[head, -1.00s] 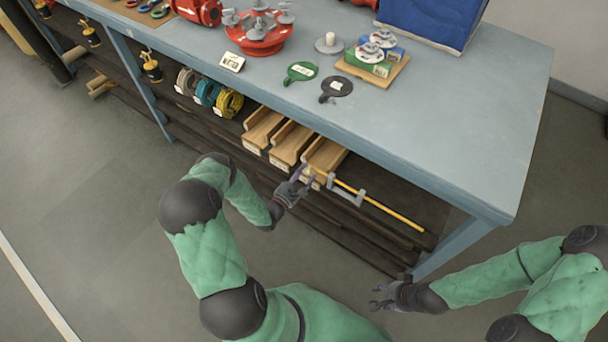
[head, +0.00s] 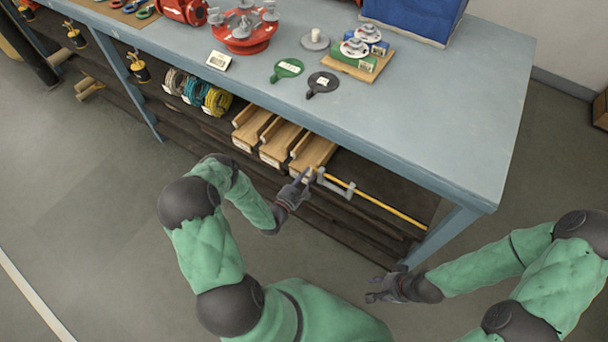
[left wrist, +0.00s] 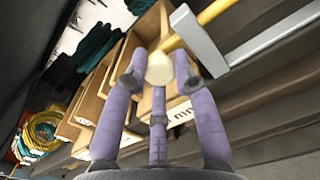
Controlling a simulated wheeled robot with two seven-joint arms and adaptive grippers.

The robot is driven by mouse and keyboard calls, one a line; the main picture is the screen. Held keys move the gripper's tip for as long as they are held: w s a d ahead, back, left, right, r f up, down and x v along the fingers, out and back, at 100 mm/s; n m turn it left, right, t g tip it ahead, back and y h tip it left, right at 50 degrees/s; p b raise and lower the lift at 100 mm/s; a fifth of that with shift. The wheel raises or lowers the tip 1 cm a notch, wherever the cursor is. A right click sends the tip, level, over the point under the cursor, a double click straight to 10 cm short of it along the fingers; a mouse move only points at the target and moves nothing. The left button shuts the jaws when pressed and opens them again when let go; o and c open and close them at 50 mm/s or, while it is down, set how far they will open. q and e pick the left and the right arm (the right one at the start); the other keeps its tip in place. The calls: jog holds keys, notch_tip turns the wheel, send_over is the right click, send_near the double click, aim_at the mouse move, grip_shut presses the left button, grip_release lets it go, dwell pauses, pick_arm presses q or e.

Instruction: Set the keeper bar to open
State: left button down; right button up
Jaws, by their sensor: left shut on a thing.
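The keeper bar (head: 385,208) is a long yellow rod running under the table's front edge, through a grey bracket (head: 335,186). It also shows in the left wrist view (left wrist: 277,32), with the bracket (left wrist: 200,42) across it. My left gripper (head: 306,176) is shut on the pale knob (left wrist: 160,68) at the bar's left end, close to the bracket's left side. In the left wrist view, its purple fingers (left wrist: 158,80) surround the knob. My right gripper (head: 371,288) is open and empty, low in front of the table's right leg.
Wooden bins (head: 283,140) sit on the shelf just behind the bar's knob end. The blue-grey table (head: 430,110) carries valve parts and tags above. The floor (head: 110,210) in front is clear.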

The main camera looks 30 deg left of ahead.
pick_arm(q)
jog(key=c, duration=1)
grip_release()
jog(key=shift+f, duration=0.1)
jog(key=s, duration=0.8)
jog(key=s+a, duration=0.1)
jog(key=s, duration=0.3)
